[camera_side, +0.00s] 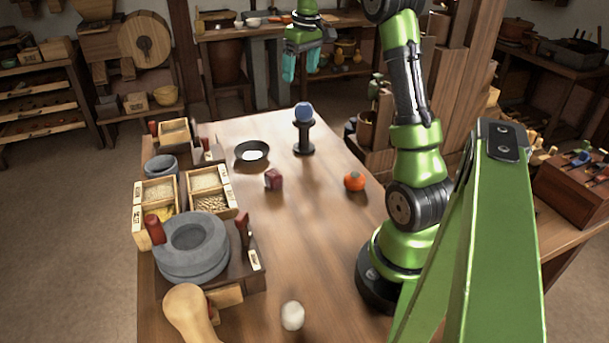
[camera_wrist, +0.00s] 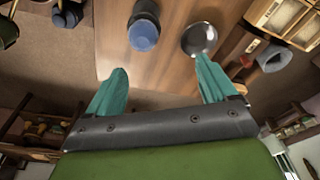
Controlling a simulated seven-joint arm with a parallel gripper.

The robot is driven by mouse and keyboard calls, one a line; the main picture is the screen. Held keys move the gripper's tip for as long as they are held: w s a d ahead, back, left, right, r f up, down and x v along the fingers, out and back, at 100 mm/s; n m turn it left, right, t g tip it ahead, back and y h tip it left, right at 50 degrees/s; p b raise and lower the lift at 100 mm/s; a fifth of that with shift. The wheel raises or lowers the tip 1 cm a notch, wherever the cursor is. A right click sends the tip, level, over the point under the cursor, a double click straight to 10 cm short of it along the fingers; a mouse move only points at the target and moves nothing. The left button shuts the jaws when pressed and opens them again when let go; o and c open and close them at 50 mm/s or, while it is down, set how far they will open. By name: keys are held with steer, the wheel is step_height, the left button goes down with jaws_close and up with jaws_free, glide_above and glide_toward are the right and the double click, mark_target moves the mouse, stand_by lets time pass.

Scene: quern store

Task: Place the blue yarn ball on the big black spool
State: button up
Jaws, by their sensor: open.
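The blue yarn ball (camera_side: 303,111) rests on top of the big black spool (camera_side: 304,138), which stands upright near the far end of the table. In the wrist view the blue ball (camera_wrist: 143,36) covers part of the spool (camera_wrist: 146,9). My gripper (camera_side: 301,74) is raised above and beyond the spool in the side view, apart from the ball. Its two teal fingers (camera_wrist: 160,78) are spread wide with nothing between them.
A dark pan (camera_side: 239,150) lies left of the spool. A dark red block (camera_side: 273,180), an orange ball (camera_side: 355,181) and a white ball (camera_side: 292,316) sit on the table (camera_side: 306,240). Grain boxes (camera_side: 208,181) and a stone quern (camera_side: 182,262) crowd the left edge. The table's middle is clear.

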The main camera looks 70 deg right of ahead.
steer(key=s+a+r+t, duration=0.1)
steer(key=a+r+t, duration=0.1)
steer(key=a, duration=0.9)
steer(key=s+a+r+t, duration=0.1)
steer(key=a+r, duration=0.1)
steer(key=a, duration=0.9)
steer(key=s+a+f+t+y, duration=0.2)
steer(key=s+a+f, duration=0.2)
steer(key=s+a, duration=0.6)
steer(key=a, duration=0.3)
steer(key=shift+s+a+f+m+y, duration=0.15)
steer(key=shift+a+f+m+y, duration=0.05)
steer(key=shift+a+m+y, duration=0.1)
